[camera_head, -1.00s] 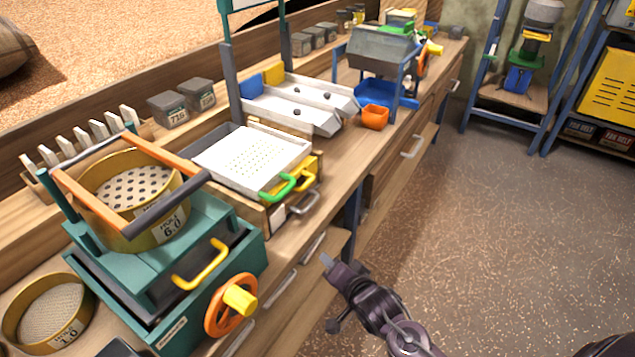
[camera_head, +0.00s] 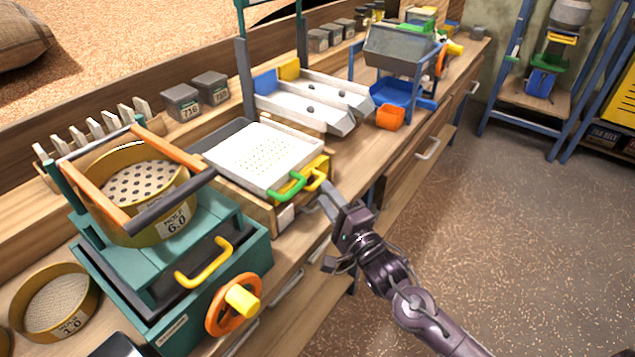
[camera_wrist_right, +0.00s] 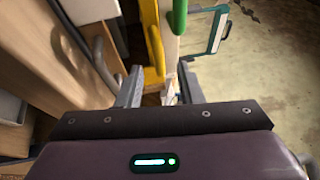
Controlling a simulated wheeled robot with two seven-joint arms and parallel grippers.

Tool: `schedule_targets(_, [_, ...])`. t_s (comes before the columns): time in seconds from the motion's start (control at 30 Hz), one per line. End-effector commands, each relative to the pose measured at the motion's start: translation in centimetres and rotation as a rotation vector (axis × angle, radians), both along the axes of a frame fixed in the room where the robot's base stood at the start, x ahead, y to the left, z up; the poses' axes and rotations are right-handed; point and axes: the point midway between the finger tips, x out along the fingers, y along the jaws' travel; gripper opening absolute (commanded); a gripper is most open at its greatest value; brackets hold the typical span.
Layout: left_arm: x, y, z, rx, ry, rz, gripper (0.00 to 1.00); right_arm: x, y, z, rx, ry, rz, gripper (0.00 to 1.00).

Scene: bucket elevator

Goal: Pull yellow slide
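The yellow slide (camera_head: 314,171) sits under the white perforated tray (camera_head: 262,155). Its yellow handle sticks out at the front, beside the tray's green handle (camera_head: 289,186). My right gripper (camera_head: 325,226) is at the bench edge, just in front of and below these handles. In the right wrist view its two fingers are apart, and the gripper (camera_wrist_right: 162,82) is open and empty. There the yellow slide (camera_wrist_right: 152,45) shows ahead between the fingers, with the green handle (camera_wrist_right: 178,15) to its right. I cannot tell whether a finger touches the yellow handle. My left gripper is out of view.
A teal machine (camera_head: 215,270) with a yellow handle and an orange wheel (camera_head: 233,305) stands at the near left. Drawer handles line the bench front. The floor at right is clear.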

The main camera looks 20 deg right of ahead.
Motion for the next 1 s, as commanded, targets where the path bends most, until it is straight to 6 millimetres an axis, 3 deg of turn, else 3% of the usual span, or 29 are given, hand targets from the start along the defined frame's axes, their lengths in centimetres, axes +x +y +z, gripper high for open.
schedule_targets(0.3, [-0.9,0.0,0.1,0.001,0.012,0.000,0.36,4.0,1.1,0.7,-0.002,0.000,-0.001,0.33])
schedule_targets(0.67, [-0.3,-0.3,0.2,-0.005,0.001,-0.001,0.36,4.7,1.2,0.7,-0.002,0.002,-0.002,0.33])
schedule_targets(0.93, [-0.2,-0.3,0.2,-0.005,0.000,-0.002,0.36,4.6,1.2,0.8,-0.002,0.000,-0.001,0.02])
schedule_targets(1.0, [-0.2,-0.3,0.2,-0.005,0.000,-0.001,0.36,4.7,1.2,0.8,-0.002,-0.001,-0.001,0.00])
